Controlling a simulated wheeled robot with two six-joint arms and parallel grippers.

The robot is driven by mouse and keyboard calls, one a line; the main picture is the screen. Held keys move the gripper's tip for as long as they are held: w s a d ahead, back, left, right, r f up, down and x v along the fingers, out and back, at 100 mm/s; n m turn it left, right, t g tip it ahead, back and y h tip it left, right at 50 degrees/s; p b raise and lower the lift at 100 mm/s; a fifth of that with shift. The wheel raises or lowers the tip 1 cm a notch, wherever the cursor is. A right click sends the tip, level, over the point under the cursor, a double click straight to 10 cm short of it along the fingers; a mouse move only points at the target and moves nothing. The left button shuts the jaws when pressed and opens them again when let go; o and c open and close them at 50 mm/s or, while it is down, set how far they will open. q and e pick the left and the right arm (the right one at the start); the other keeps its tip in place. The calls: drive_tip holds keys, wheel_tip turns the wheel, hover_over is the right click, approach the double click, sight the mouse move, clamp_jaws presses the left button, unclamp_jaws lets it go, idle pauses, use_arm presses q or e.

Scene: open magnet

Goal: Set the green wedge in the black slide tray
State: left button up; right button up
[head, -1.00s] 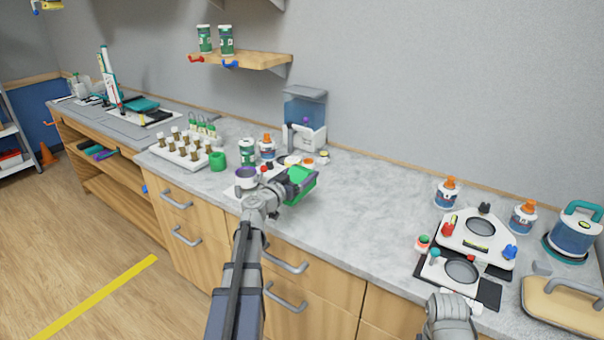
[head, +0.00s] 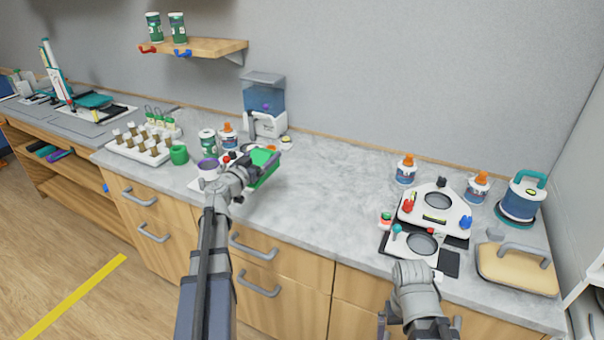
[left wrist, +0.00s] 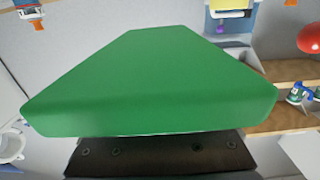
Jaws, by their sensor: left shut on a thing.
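The green wedge (head: 266,158) is held by my left gripper (head: 250,168) above the counter, near its front middle. In the left wrist view the wedge (left wrist: 150,85) fills the middle as a broad green block with sloping sides, above a dark gripper part; the fingertips are hidden. A flat black piece (head: 449,264) lies at the right of the counter, partly under a white unit with a round opening (head: 421,243). I cannot tell if it is the slide tray. My right arm reaches up in front of it; its gripper's state cannot be made out.
Orange-capped bottles (head: 405,169), a blue container (head: 522,198) and a tan handled board (head: 515,270) are at the right. The middle counter (head: 330,200) is clear.

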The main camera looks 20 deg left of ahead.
use_arm(q)
drive_tip(key=shift+f+b, duration=0.65)
drive_tip(key=shift+f, duration=0.55)
use_arm(e)
drive_tip(key=shift+f, duration=1.2)
use_arm(q)
wheel_tip(320, 180, down, 10)
drive_tip(key=b, duration=0.9)
drive_tip(key=shift+r+b, duration=0.2)
drive_tip(key=shift+b, duration=0.1)
use_arm(e)
wheel_tip(320, 180, down, 10)
drive_tip(key=shift+r, duration=0.2)
use_arm(q)
drive_tip(key=shift+f+b, duration=0.3)
drive_tip(key=o, duration=1.2)
drive_tip(key=shift+r, duration=0.1)
use_arm(e)
drive_tip(key=shift+f, duration=0.2)
use_arm(q)
drive_tip(key=shift+o, duration=0.2)
